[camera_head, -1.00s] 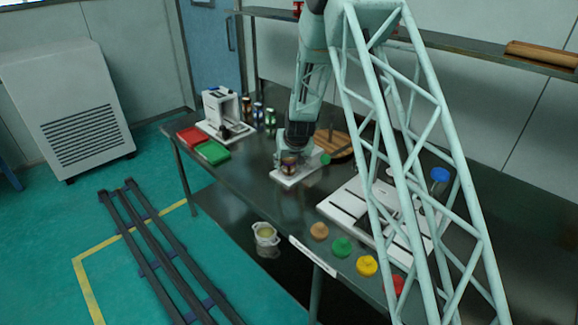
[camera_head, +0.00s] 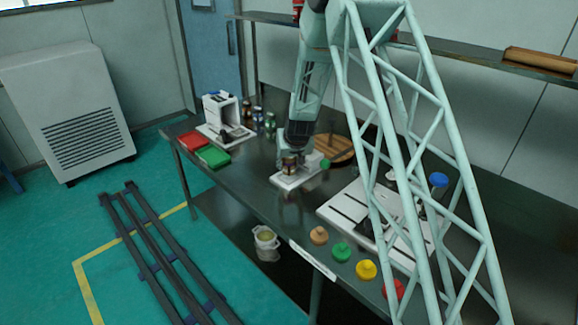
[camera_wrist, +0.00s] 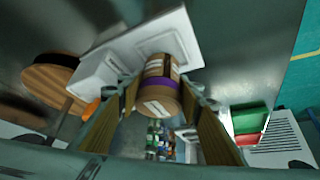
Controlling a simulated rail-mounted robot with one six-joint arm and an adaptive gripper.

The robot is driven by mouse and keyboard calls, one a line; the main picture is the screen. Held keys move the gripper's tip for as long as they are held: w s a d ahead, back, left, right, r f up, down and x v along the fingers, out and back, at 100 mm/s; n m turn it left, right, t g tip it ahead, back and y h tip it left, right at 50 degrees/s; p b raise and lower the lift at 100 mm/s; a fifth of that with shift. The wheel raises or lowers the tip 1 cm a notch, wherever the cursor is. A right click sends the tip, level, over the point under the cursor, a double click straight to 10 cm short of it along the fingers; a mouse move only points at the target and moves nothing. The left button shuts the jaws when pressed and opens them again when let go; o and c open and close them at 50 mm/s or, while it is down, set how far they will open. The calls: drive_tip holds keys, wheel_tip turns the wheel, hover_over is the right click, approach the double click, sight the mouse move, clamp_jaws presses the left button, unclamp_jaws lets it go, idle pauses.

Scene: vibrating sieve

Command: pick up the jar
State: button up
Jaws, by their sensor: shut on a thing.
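A small brown jar (camera_wrist: 163,82) with a purple band and a pale label sits between the two fingers of my gripper (camera_wrist: 158,100) in the wrist view. In the head view my gripper (camera_head: 291,158) points down at the jar (camera_head: 289,165), over a small white device with a flat base (camera_head: 283,181). The fingers are closed around the jar. Whether the jar's bottom touches the white base cannot be told. Several other jars (camera_head: 257,114) stand at the back left of the table, beside a white machine.
The white machine (camera_head: 216,108) and red (camera_head: 193,140) and green (camera_head: 213,156) trays are at the left. A round wooden board (camera_head: 338,150) lies right behind my gripper. A white slotted plate (camera_head: 343,206) and several coloured knobbed pieces (camera_head: 341,251) are nearer, at the right.

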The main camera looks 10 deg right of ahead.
drive_tip(key=shift+r, duration=0.5)
drive_tip(key=shift+s+r+p, duration=0.1)
drive_tip(key=shift+r+p, duration=0.15)
drive_tip(key=shift+p, duration=0.05)
drive_tip(key=s+a+r, duration=0.1)
drive_tip(key=s+a, duration=0.1)
drive_tip(key=s, duration=1.3)
drive_tip(key=shift+s+a+r+p, duration=0.15)
drive_tip(key=shift+s+a+p, duration=0.15)
drive_tip(key=shift+a, duration=0.05)
drive_tip(key=shift+w, duration=0.1)
